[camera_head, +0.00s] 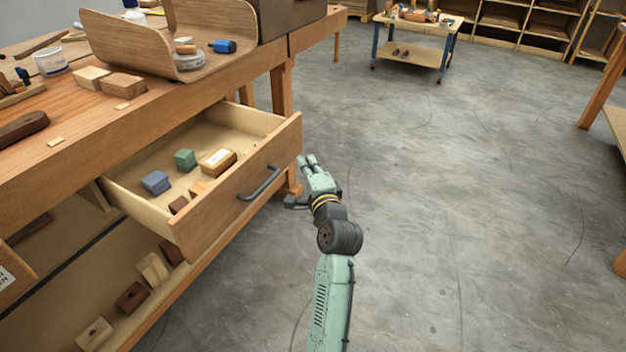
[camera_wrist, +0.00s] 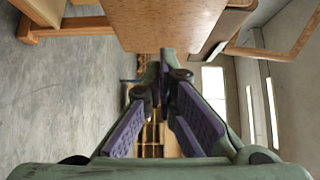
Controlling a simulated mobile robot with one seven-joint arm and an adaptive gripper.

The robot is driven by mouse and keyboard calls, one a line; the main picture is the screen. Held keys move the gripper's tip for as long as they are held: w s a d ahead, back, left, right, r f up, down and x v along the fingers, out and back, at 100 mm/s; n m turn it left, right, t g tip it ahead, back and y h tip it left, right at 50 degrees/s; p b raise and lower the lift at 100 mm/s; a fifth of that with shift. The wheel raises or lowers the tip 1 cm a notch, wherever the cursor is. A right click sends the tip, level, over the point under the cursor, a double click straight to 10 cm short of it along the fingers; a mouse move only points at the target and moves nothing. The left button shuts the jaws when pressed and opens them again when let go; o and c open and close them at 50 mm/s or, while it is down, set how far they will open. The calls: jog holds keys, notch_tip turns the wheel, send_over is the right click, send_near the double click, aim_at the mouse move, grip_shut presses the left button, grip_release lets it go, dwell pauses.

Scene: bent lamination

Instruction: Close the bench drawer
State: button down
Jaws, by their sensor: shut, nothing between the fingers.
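The bench drawer (camera_head: 222,200) stands pulled well out of the wooden bench (camera_head: 60,165) in the head view. Its front carries a dark bar handle (camera_head: 260,184). Inside lie a blue block (camera_head: 155,182), a green block (camera_head: 185,159) and a few wooden blocks. My gripper (camera_head: 308,161) is just to the right of the drawer front, near its far end, and looks apart from it. In the wrist view my gripper (camera_wrist: 167,62) has its fingertips together with nothing between them. A wooden panel (camera_wrist: 165,22) fills the top of that view; I cannot tell for sure which part it is.
The bench top holds a curved wooden form (camera_head: 190,55), a white tub (camera_head: 50,62) and loose blocks. A lower shelf holds more blocks (camera_head: 131,297). A bench leg (camera_head: 283,90) stands behind the drawer. The grey floor (camera_head: 450,200) to the right is clear. A wheeled cart (camera_head: 415,50) stands far off.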

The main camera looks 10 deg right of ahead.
aim_at(215, 143)
jog(key=w+a, duration=0.3)
jog(key=shift+a, duration=0.15)
jog(key=shift+a, duration=0.15)
jog(key=w+a+p, duration=0.2)
jog(key=a, duration=0.1)
jog(key=w+a+p, duration=0.1)
jog(key=w+a, duration=0.2)
jog(key=a, duration=0.1)
jog(key=w+a+p, duration=0.2)
jog(key=w+a, duration=0.1)
jog(key=a, duration=0.1)
jog(key=shift+a+r+p, duration=0.2)
jog(key=shift+p, duration=0.15)
jog(key=w+a+b, duration=0.1)
jog(key=w+a, duration=0.1)
jog(key=a, duration=0.1)
jog(key=w+a+b, duration=0.2)
jog(key=w+a, duration=0.1)
jog(key=a, duration=0.1)
jog(key=w+a+b, duration=0.1)
jog(key=w+a, duration=0.2)
jog(key=a, duration=0.1)
jog(key=shift+f, duration=0.35)
jog(key=shift+w+a+r+b, duration=0.1)
jog(key=shift+w+a+b, duration=0.25)
jog(key=shift+b, duration=0.1)
jog(key=shift+r, duration=0.15)
jog(key=shift+a, duration=0.15)
